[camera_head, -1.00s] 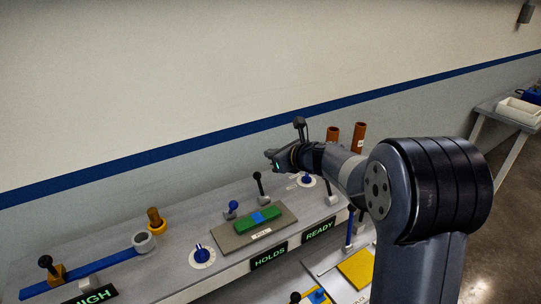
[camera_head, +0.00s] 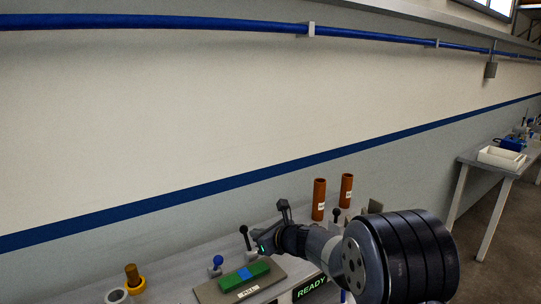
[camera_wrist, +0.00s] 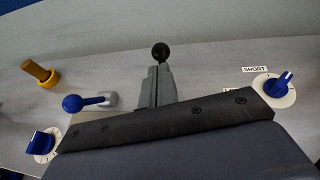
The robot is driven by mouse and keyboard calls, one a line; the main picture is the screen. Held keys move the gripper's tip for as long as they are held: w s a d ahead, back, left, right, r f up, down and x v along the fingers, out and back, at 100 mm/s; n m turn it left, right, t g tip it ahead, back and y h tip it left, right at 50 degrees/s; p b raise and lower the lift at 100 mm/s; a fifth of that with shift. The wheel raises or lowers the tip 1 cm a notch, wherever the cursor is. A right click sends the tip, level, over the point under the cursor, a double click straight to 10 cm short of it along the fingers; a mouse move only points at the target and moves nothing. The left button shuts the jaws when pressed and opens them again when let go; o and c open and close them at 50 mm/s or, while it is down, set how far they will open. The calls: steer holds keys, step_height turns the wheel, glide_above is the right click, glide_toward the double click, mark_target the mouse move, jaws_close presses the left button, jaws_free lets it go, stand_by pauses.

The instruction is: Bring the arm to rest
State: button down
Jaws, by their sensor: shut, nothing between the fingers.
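My arm reaches in from the lower right of the head view, bent over the grey bench. My gripper (camera_head: 260,247) is at its end, pointing left, low over the bench. In the wrist view its two fingers (camera_wrist: 157,70) are together with nothing between them. A black-knobbed lever (camera_head: 243,232) stands just left of the gripper in the head view. In the wrist view a black knob (camera_wrist: 161,52) shows right beyond the fingertips; I cannot tell whether they touch.
A green and blue block (camera_head: 245,273) lies on a plate. A blue-knobbed lever (camera_head: 217,262), a blue dial (camera_wrist: 284,82) and an orange-brown peg (camera_head: 132,272) stand around. Two orange tubes (camera_head: 319,199) stand behind the arm. A side table with a white tray (camera_head: 500,157) is at right.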

steer(key=f, duration=0.1)
steer(key=s+f+b, duration=0.1)
steer(key=d+f, duration=0.1)
steer(key=shift+s+f, duration=0.3)
steer(key=shift+s, duration=0.1)
steer(key=shift+s+d+f+b, duration=0.25)
steer(key=shift+s+b, duration=0.2)
steer(key=shift+b, duration=0.75)
steer(key=shift+r, duration=0.2)
